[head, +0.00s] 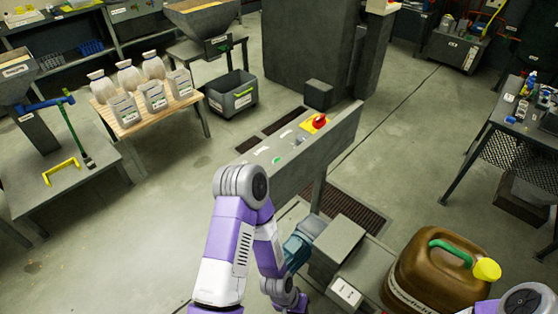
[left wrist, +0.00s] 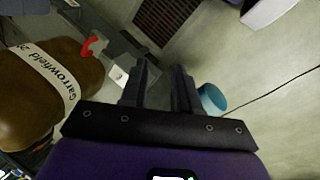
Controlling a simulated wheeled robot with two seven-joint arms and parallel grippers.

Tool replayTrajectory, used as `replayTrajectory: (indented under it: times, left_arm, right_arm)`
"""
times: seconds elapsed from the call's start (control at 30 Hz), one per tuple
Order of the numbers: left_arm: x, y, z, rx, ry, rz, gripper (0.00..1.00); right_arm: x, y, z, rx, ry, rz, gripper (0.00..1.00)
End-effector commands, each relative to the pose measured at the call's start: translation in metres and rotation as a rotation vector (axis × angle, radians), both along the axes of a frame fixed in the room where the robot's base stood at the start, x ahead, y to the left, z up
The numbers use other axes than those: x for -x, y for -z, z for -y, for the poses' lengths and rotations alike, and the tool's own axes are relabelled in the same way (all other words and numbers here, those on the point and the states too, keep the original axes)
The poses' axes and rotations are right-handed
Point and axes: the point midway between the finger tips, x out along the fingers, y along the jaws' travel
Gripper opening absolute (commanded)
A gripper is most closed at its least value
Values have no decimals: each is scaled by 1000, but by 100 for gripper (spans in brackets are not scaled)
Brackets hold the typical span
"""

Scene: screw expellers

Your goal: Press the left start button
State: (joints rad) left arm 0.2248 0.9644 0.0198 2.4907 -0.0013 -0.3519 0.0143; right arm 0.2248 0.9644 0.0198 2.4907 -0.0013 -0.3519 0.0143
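The grey control panel (head: 342,135) stands in the middle of the head view. A green button (head: 277,160) sits on its near left part, and a smaller light button or label lies farther along it. A red stop knob (head: 319,121) on a yellow plate is near its far right end. My left arm's elbow is in front of the panel's near end, and its forearm hangs down beside it. My left gripper (left wrist: 160,90) is open and empty in the left wrist view, pointing over the floor area, away from the buttons. My right gripper is out of view.
A brown jug (head: 440,275) with a green handle stands at lower right. A teal cylinder (left wrist: 211,98) is beside my left fingers.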

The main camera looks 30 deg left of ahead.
Motion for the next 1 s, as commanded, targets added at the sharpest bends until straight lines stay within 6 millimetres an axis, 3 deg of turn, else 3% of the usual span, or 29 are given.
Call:
replayTrajectory:
  times: [0.03, 0.2, 1.0]
  left_arm:
    - [0, 0, 0, 0, 0, 0, 23]
    - [0, 0, 0, 0, 0, 0, 0]
    - [0, 0, 0, 0, 0, 0, 0]
  right_arm:
    - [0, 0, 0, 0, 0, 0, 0]
    - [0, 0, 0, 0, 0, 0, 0]
    - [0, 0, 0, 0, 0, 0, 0]
